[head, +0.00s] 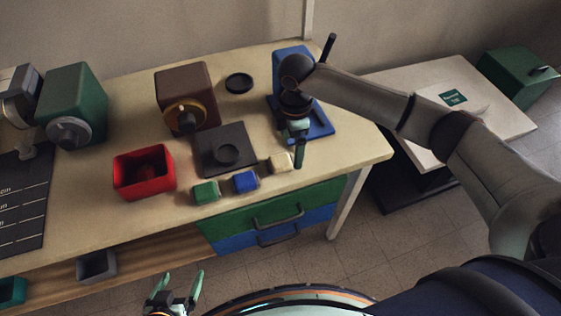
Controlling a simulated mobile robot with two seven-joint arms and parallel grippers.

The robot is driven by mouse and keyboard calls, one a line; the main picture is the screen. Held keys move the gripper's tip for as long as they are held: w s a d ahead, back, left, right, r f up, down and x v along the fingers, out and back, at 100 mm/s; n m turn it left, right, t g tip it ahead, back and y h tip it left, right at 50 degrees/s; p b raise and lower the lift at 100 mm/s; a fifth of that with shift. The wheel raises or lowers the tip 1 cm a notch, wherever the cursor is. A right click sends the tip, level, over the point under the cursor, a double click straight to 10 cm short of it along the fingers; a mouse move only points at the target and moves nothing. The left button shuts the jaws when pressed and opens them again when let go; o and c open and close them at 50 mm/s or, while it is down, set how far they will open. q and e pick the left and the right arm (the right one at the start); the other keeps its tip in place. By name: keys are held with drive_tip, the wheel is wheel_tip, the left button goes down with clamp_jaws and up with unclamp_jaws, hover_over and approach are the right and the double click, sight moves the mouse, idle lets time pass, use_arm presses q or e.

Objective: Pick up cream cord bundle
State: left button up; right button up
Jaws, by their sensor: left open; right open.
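The cream cord bundle (280,163) is a small pale block near the front edge of the wooden workbench (345,150). My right gripper (298,158) is pointed down just to its right, with its green fingers close by. I cannot tell whether they touch it. The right gripper is open, and no object shows between its fingers. My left gripper (178,286) is open and empty, low in front of the bench.
A blue bundle (245,182) and a green bundle (205,193) sit left of the cream one. A blue stand (322,125) is behind my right gripper.

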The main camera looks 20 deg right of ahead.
sight(290, 158)
drive_tip(key=f, duration=0.4)
drive_tip(key=shift+s+a, duration=0.1)
drive_tip(key=shift+a, duration=0.15)
drive_tip(key=c, duration=1.4)
